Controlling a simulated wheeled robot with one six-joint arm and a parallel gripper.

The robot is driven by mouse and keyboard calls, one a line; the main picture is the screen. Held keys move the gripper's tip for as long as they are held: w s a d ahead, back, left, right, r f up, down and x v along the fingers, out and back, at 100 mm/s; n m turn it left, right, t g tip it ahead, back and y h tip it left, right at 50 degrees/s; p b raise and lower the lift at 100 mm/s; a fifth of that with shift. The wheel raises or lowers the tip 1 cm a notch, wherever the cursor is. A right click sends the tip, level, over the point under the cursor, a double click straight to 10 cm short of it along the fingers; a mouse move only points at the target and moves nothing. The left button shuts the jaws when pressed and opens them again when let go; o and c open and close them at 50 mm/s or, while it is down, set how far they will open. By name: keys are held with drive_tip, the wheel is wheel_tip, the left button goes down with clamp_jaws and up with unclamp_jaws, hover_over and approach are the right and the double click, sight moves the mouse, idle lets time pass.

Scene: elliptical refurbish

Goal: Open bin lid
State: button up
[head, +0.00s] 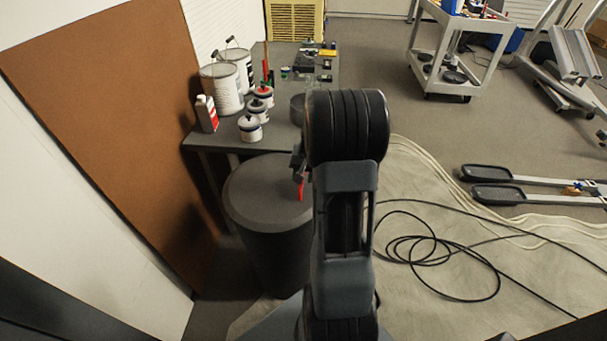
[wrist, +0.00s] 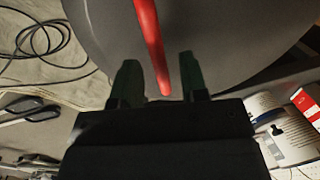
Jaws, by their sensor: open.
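The dark grey round bin (head: 268,255) stands on the floor at the near end of the workbench, with its flat lid (head: 255,190) closed. A thin red bar (head: 301,189), which looks like the lid's handle, shows at the lid's right part beside my gripper (head: 299,168). In the wrist view, the red bar (wrist: 149,42) crosses the grey lid (wrist: 225,35) and its end lies between the two dark fingers of my gripper (wrist: 159,65). The fingers are apart, one on each side of the bar. I cannot tell whether either touches it. My arm hides the lid's right edge.
A dark workbench (head: 205,139) behind the bin carries paint cans (head: 221,88), small tins and a red-and-white bottle (head: 207,113). A brown board (head: 110,120) leans close on the left. A black cable (head: 440,250) lies coiled on the drop cloth (head: 410,180) at right.

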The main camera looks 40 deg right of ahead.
drive_tip(key=shift+c, duration=0.4)
clamp_jaws()
